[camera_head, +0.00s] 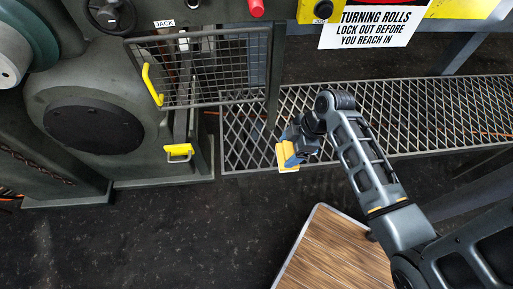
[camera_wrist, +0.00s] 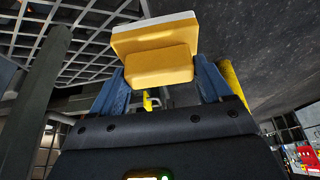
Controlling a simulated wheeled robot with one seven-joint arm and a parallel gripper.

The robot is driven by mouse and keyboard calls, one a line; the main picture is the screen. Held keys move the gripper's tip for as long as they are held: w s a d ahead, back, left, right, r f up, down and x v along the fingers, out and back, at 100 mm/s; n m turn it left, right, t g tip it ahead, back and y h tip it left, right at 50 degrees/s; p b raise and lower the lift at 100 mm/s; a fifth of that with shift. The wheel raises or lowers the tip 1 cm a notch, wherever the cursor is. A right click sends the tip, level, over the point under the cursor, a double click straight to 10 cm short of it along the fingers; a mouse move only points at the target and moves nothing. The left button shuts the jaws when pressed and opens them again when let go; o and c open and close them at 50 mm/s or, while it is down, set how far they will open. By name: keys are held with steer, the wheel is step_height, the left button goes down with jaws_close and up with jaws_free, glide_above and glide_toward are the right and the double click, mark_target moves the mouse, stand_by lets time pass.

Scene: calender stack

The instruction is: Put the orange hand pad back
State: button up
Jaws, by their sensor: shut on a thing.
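The orange hand pad (camera_head: 286,158) is a small yellow-orange block, held near the front edge of the mesh step. In the wrist view the orange hand pad (camera_wrist: 155,62) shows a wide plate with a pale layer along its far edge and a thicker block beneath. My gripper (camera_head: 296,146) is shut on it. In the wrist view the blue fingers of my gripper (camera_wrist: 162,80) stand on either side of the block. In the head view the pad appears in front of the mesh, and I cannot tell whether it touches it.
A metal mesh step (camera_head: 425,110) runs along the machine. A wire guard (camera_head: 215,65) with a yellow handle (camera_head: 152,85) is at left, above a yellow pedal (camera_head: 180,151). A wood-topped surface (camera_head: 335,255) is at the bottom. The dark floor (camera_head: 180,235) is clear at lower left.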

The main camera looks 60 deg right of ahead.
steer(key=shift+w+d+f+b, duration=0.1)
steer(key=shift+w+d+f, duration=0.3)
steer(key=shift+w+f, duration=1.45)
steer(key=shift+w+d+f+b, duration=0.15)
steer(key=shift+w+d+f, duration=0.2)
steer(key=shift+w+f, duration=1.4)
steer(key=shift+w+d+f+b, duration=0.1)
steer(key=shift+w+d+f, duration=0.3)
steer(key=shift+w+f, duration=1.45)
steer(key=o, duration=1)
steer(key=shift+o, duration=0.2)
steer(key=shift+r, duration=0.2)
